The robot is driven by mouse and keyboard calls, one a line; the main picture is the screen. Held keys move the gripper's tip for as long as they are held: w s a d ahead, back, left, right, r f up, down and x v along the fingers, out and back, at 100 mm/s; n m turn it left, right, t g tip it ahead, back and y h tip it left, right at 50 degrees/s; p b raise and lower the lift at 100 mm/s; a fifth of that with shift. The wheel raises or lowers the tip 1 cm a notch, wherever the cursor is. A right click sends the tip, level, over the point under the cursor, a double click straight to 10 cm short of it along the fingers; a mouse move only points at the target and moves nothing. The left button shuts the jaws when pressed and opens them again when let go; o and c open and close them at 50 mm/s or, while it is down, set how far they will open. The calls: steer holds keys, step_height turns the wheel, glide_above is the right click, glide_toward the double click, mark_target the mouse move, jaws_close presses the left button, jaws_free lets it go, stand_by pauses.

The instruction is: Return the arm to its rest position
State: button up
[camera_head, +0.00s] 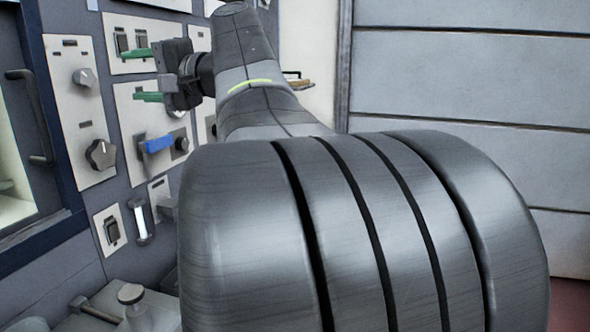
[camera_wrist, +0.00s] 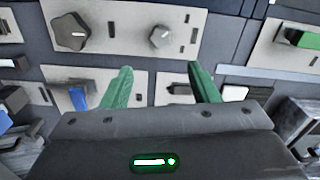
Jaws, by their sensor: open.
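My gripper (camera_head: 140,75) has two green fingers and is held out to the left, in front of the control panel (camera_head: 62,204). The fingers stand apart with nothing between them. In the wrist view my gripper (camera_wrist: 158,84) is also open and empty, with panel plates beyond the fingertips. My arm extends from the large grey link in the foreground towards the top of the head view. Whether the fingers touch the panel cannot be told.
The panel carries a blue lever (camera_head: 158,144), a dark knob (camera_head: 101,154) and a rocker switch (camera_head: 112,230). A door handle (camera_head: 30,115) is at far left. A small knob on a stem (camera_head: 131,294) stands at lower left. A grey slatted wall (camera_head: 470,80) fills the right.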

mark_target(89, 80)
steer(key=p+x, duration=0.2)
steer(key=x, duration=1.1)
steer(key=shift+r+m+p, duration=0.15)
steer(key=shift+m+p, duration=0.35)
steer(key=shift+p, duration=0.1)
steer(key=shift+d+r+m+p, duration=0.1)
steer(key=shift+d+m+p, duration=0.1)
steer(key=shift+m+p, duration=0.6)
steer(key=shift+a+m+p, duration=0.1)
steer(key=shift+m+p, duration=0.8)
steer(key=shift+m, duration=0.1)
steer(key=m+p, duration=1)
steer(key=p, duration=0.1)
steer(key=shift+s+f, duration=0.15)
steer(key=shift+f, duration=0.1)
steer(key=shift+f+m+p, duration=0.1)
steer(key=shift+m+p, duration=0.9)
steer(key=shift+m, duration=0.2)
steer(key=shift+f+m+p, duration=0.15)
steer(key=shift+m+p, duration=0.15)
steer(key=shift+m, duration=0.1)
steer(key=shift+s, duration=0.1)
